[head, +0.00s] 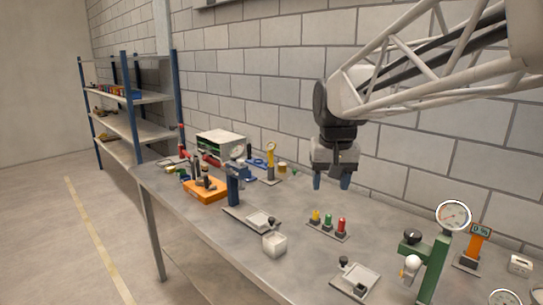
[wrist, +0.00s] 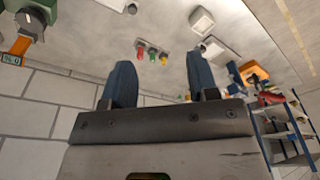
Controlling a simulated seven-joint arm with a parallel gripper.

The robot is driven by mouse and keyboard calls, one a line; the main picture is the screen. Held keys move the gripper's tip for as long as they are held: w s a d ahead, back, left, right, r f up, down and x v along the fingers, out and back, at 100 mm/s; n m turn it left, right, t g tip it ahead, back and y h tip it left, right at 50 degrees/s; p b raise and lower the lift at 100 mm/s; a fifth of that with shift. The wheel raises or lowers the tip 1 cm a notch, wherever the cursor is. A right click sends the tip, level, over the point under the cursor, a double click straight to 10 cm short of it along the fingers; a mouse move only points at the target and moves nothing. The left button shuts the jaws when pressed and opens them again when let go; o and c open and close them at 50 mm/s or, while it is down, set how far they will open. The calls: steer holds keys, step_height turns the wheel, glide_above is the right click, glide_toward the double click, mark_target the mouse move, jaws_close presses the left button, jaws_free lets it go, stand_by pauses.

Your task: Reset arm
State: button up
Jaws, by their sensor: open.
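My gripper (head: 331,182) hangs in the air above the grey workbench (head: 200,222), its two blue fingers pointing down and apart. It is open and empty. In the wrist view the two blue fingers of my gripper (wrist: 160,85) stand apart with nothing between them. My arm reaches in from the upper right in the head view. Below the gripper on the bench stands a small plate with yellow, green and red knobs (head: 328,223); these knobs also show in the wrist view (wrist: 151,52), beyond the fingers.
A green stand with a round gauge (head: 435,262) is at the right. A flat tray (head: 355,279) and a white cube (head: 275,244) lie near the front. An orange tool block (head: 205,191) and a blue post (head: 233,190) stand left. A brick wall (head: 420,150) is behind the bench.

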steer(key=s+d+f, duration=0.1)
steer(key=s+f, duration=0.3)
steer(key=s, duration=0.4)
steer(key=s+d+f, duration=0.2)
steer(key=s+f, duration=0.2)
steer(key=s, duration=0.4)
steer(key=s+d+f, duration=0.2)
steer(key=s+f, duration=0.3)
steer(key=s, duration=0.4)
steer(key=shift+d+t, duration=0.25)
steer(key=shift+t, duration=0.15)
